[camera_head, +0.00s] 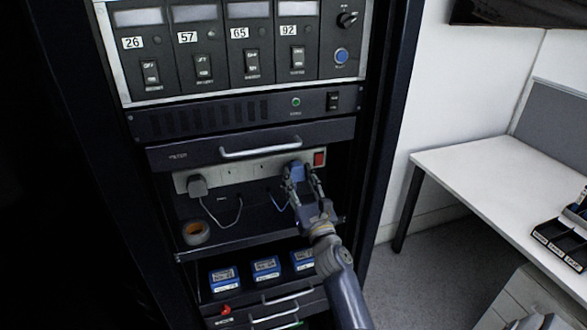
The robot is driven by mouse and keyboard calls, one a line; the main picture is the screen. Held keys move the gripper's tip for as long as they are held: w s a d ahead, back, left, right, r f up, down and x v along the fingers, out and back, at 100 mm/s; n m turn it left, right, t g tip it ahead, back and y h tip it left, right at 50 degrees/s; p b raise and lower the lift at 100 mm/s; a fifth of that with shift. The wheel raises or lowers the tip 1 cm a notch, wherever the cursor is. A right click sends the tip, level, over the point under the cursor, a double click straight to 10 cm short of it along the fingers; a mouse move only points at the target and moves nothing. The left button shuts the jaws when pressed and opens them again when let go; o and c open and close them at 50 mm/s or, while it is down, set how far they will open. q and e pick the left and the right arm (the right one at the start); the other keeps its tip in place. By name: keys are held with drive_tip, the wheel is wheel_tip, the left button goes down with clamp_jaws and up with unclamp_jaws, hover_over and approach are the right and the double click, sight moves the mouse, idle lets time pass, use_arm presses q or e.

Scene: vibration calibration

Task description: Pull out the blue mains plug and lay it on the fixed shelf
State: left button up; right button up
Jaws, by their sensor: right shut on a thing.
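The blue mains plug (297,172) sits at the right part of the pale socket strip (232,172) in the rack. My right gripper (302,182) is shut on the blue plug, with its fingers on either side of it. Whether the plug's pins are still in the socket cannot be told. A blue cable (278,200) hangs to the left of the gripper. The shelf (240,230) below the strip is dark and mostly bare. My left gripper is not in view.
A grey plug (197,185) with a pale cable is at the strip's left. A roll of orange-brown tape (195,232) lies on the shelf's left. A red switch (319,159) is right of the blue plug. Blue boxes (265,268) stand below. A white desk (500,170) is at right.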

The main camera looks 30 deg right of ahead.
sight(298, 172)
drive_tip(key=shift+s+r, duration=0.1)
drive_tip(key=shift+s, duration=0.1)
drive_tip(key=shift+s+a, duration=0.25)
drive_tip(key=shift+s, duration=0.55)
drive_tip(key=shift+s+a, duration=0.2)
drive_tip(key=shift+s, duration=0.55)
